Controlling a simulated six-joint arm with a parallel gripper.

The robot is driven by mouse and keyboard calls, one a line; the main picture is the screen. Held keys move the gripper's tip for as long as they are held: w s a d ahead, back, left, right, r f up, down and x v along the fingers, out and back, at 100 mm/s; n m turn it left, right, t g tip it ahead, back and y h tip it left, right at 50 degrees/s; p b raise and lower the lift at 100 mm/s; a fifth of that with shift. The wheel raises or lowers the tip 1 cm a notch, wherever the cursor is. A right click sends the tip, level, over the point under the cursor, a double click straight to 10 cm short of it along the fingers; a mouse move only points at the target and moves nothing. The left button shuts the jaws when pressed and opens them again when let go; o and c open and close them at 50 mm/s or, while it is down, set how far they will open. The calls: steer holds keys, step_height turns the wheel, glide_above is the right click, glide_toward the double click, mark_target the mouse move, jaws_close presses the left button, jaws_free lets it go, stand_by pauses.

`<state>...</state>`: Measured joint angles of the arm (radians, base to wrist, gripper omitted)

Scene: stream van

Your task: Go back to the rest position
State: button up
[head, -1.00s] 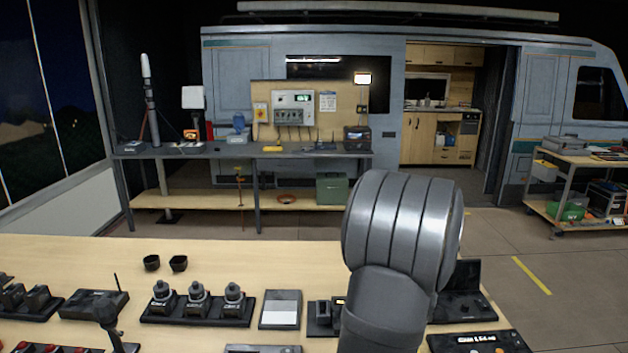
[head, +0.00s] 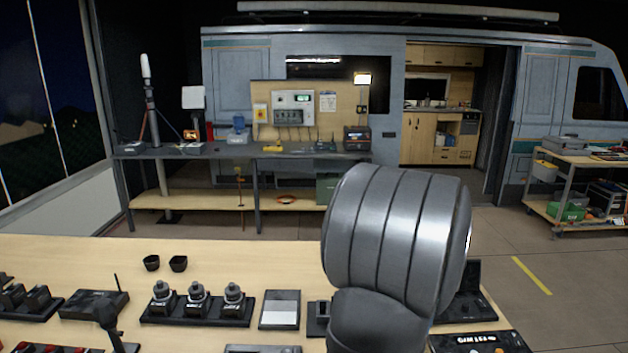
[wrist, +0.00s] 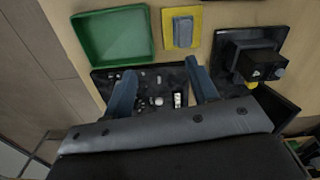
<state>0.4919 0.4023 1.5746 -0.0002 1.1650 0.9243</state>
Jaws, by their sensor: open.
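My gripper (wrist: 163,92) shows in the wrist view with its two fingers spread apart and nothing between them. It hangs above a black panel (wrist: 148,78) with small knobs and switches; I cannot tell how high above it. In the head view my own grey arm stands in front of the right part of the wooden table (head: 230,262), and the gripper itself is hidden there.
In the wrist view a green tray (wrist: 112,61), a yellow pad with a grey block (wrist: 183,27) and a black device (wrist: 248,55) lie near the gripper. In the head view a row of knobbed units (head: 197,300) and two small black cups (head: 178,264) stand on the table.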

steer(key=w+a+n, duration=0.2)
steer(key=w+a, duration=0.1)
steer(key=a, duration=0.8)
steer(key=w+a+f+n, duration=0.1)
steer(key=w+a, duration=0.3)
steer(key=a, duration=0.7)
steer(key=w+a+f+n, duration=0.1)
steer(key=w+a+n, duration=0.2)
steer(key=a, duration=0.8)
steer(key=shift+w+n, duration=0.4)
steer(key=shift+n, duration=0.2)
